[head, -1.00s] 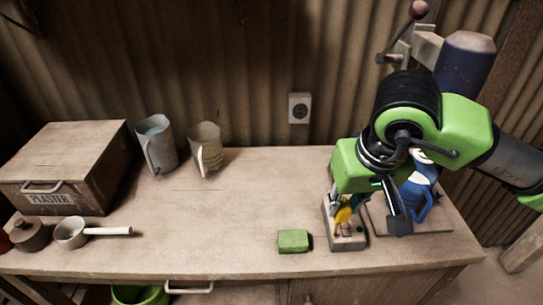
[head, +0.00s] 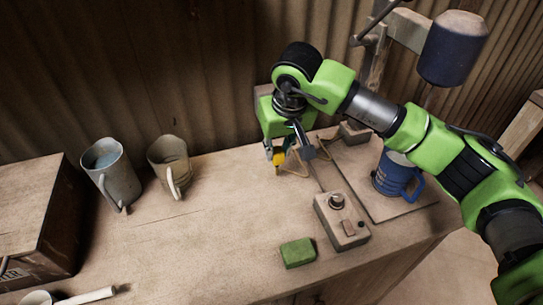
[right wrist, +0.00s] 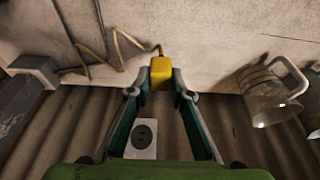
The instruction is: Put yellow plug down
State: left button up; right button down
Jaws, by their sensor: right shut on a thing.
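The yellow plug (head: 279,159) is between the fingers of my right gripper (head: 275,150), toward the back of the workbench near the corrugated wall. In the right wrist view the plug (right wrist: 160,71) sits at the fingertips of the gripper (right wrist: 160,88), which is shut on it. Its brown cable (right wrist: 113,45) runs off to the left. I cannot tell whether the plug touches the bench top. My left gripper is not in view.
The wall socket (right wrist: 143,138) shows in the wrist view. A switch box (head: 343,222), green block (head: 297,252) and blue mug (head: 393,176) stand to the right. Two jugs (head: 113,178) (head: 170,165) stand left. The bench (head: 215,220) between is clear.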

jog(key=w+f, duration=0.1)
jog(key=f, duration=0.1)
jog(key=w+a+f, duration=0.1)
jog(key=f, duration=0.1)
jog(key=shift+w+p, duration=0.4)
jog(key=shift+w+a+f, duration=0.15)
jog(key=shift+w+f, duration=0.2)
jog(key=shift+f, duration=0.1)
notch_tip(320, 180, down, 3)
jog(key=shift+r+p, duration=0.1)
jog(key=shift+p, duration=0.8)
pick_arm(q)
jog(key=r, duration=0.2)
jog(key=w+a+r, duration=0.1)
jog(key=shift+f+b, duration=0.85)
pick_arm(e)
jog(key=shift+f, duration=0.7)
